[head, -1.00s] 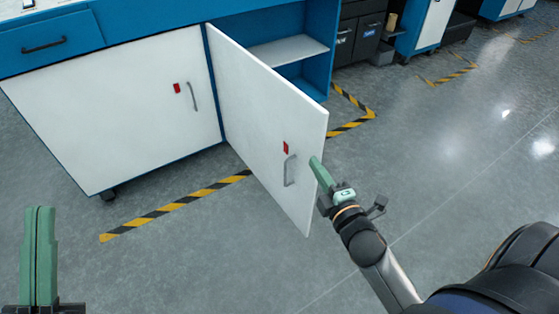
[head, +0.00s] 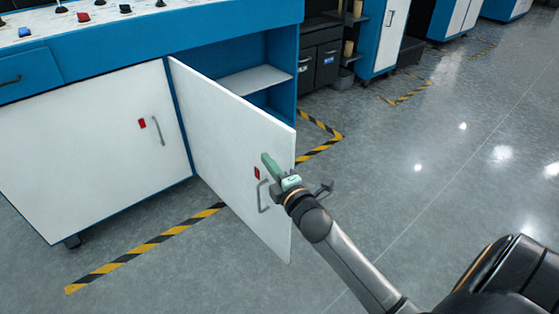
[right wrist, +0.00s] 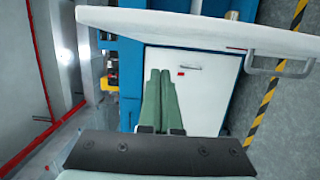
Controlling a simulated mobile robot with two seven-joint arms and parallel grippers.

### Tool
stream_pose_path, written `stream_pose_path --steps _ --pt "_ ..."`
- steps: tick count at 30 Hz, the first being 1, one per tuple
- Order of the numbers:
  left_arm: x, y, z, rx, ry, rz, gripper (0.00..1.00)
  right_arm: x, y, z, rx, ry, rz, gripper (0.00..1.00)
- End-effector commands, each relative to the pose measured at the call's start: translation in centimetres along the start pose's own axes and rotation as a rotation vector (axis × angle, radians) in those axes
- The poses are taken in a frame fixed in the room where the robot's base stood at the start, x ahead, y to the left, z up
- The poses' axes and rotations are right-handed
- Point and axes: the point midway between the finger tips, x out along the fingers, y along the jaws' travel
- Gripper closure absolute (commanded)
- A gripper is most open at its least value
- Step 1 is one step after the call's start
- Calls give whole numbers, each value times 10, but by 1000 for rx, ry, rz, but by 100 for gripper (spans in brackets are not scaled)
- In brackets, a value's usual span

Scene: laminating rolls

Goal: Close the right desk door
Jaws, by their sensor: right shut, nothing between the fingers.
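The right desk door (head: 225,140) is a white panel standing wide open, hinged at its left side on the blue desk (head: 210,45). Its front face shows a grey handle (head: 262,197) and a red tag (head: 257,173). My right gripper (head: 266,160) is shut and empty, on the handle side of the door near its free edge, just above the handle; I cannot tell whether it touches. In the right wrist view, the green fingers (right wrist: 158,98) are together below the door panel (right wrist: 190,30), whose handle (right wrist: 282,68) shows at right. My left gripper is out of view.
The left desk door (head: 95,150) is closed. The open compartment shows a white shelf (head: 255,80). Yellow-black floor tape (head: 150,245) runs below the desk. Dark drawers (head: 320,65) stand behind. The floor to the right is clear.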

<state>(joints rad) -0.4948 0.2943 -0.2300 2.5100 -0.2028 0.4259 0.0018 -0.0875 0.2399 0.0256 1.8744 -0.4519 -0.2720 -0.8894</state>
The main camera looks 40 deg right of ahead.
Motion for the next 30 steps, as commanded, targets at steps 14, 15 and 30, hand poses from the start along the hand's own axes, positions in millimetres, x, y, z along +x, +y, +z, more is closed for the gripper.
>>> stream_pose_path --steps 14,15,30 --pt "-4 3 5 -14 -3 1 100 6 -1 34 -1 -2 -3 100" --pt "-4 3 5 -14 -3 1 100 6 -1 34 -1 -2 -3 100" --pt "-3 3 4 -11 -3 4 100 6 -1 39 -6 20 -3 100"
